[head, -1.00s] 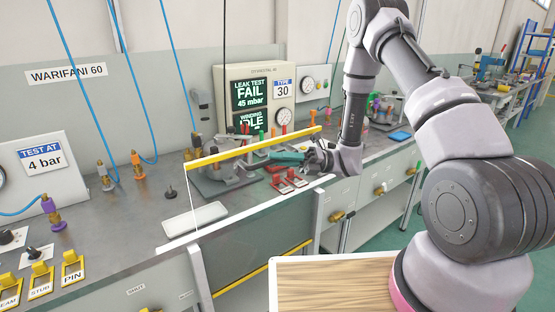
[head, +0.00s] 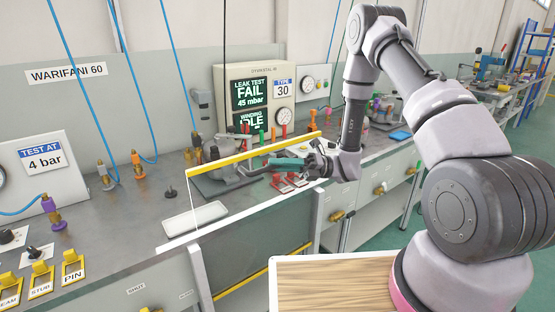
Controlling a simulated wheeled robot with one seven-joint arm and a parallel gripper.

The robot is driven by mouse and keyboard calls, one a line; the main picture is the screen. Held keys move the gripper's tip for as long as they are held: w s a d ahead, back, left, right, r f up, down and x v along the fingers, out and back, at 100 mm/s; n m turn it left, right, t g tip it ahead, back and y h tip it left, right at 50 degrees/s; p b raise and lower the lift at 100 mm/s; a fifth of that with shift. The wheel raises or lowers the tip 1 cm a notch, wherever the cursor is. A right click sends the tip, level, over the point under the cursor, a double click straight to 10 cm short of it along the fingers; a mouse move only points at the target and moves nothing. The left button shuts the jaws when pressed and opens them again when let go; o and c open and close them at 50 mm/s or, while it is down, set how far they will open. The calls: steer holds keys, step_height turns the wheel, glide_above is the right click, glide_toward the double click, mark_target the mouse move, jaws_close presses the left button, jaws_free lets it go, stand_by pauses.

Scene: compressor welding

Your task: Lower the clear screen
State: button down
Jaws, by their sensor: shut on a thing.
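The clear screen (head: 191,215) stands along the front edge of the bench, with a yellow bar (head: 225,161) along its top edge. Its clear pane is hard to see apart from a thin white line at its left side. The bar stands above the bench top and slopes up to the right in the picture. My gripper (head: 262,167) is at the middle of the screen's top, just below the yellow bar, and is shut on the screen. The exact contact is small and partly hidden by teal and dark gripper parts.
A white tray (head: 195,215) lies at the screen's left end. Blue hoses hang over the bench on the left.

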step_height(320, 180, down, 23)
stand_by(0.4)
steer(key=c, duration=0.8)
jaws_free()
steer(key=shift+d, duration=0.1)
steer(key=v, duration=1)
steer(key=shift+w+d, duration=0.15)
steer(key=shift+d, duration=0.2)
steer(key=shift+f, duration=0.1)
